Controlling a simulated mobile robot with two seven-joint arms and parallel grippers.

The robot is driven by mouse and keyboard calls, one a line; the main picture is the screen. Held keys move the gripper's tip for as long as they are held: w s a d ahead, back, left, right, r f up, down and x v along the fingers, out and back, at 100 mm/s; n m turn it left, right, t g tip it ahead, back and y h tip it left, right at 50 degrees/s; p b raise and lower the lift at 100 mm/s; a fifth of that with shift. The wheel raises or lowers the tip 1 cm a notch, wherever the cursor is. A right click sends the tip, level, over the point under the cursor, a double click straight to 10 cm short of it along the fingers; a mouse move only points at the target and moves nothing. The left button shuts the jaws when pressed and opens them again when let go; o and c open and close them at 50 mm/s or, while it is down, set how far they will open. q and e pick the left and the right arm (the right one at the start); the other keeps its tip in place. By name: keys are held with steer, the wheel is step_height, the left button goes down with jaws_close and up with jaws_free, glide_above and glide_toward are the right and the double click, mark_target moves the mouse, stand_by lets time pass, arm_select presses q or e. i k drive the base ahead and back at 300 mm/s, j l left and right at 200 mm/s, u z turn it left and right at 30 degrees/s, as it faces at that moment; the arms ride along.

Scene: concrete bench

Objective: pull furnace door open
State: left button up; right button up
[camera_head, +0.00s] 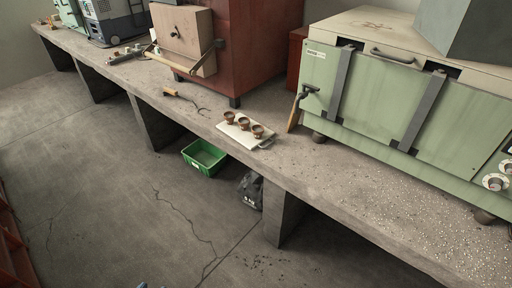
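A red-brown box furnace (248,40) stands on the bench at the top middle. I cannot tell whether there is a gap behind the door. A large pale green furnace-like unit (320,72) stands at the right. Neither of my grippers is in view.
The concrete bench (330,175) crosses diagonally. On it are a white board (240,138) with small brown cups, a hooked tool (185,98) and a wooden-handled tool (294,112). Below are a green bin (205,157) and a dark bag (250,190). The floor in front is mostly clear.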

mark_target(194, 25)
steer(key=k+l+u, duration=0.15)
steer(key=k+l, duration=0.2)
steer(key=k, duration=0.15)
steer(key=k+l+u, duration=0.15)
steer(key=k, duration=0.35)
steer(key=i+j+u, duration=0.1)
steer(key=i+j, duration=0.15)
steer(key=i, duration=0.15)
steer(key=i+j+u, duration=0.1)
steer(key=i+j, duration=0.15)
steer(key=i, duration=0.15)
steer(key=i+j+u, duration=0.1)
steer(key=i+j, duration=0.15)
steer(key=i, duration=0.15)
steer(key=i+j+u, duration=0.1)
steer(key=i, duration=0.3)
